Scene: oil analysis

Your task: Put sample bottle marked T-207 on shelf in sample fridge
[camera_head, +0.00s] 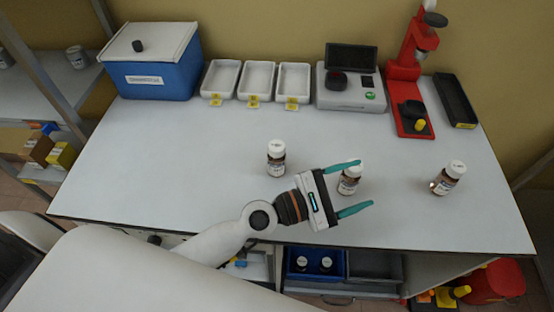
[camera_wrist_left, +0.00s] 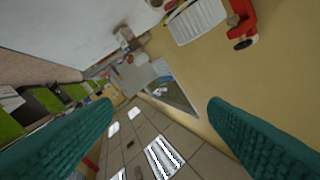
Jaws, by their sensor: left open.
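Three brown sample bottles with white caps and white labels stand on the white table (camera_head: 160,160): a left one (camera_head: 276,158), a middle one (camera_head: 349,180) and a right one (camera_head: 447,178). The label writing is too small to read, so I cannot tell which is T-207. My left gripper (camera_head: 352,188) is open, its teal fingers on either side of the middle bottle in the head view. In the left wrist view my left gripper (camera_wrist_left: 160,125) shows open fingers with no bottle between them. My right gripper is not in view. I cannot identify the sample fridge.
Along the back stand a blue box with a white lid (camera_head: 150,82), three white trays (camera_head: 257,78), a grey instrument (camera_head: 350,97), a red device (camera_head: 403,90) and a black tray (camera_head: 456,100). Below the front edge, a blue crate (camera_head: 318,277) holds bottles. The table's left part is clear.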

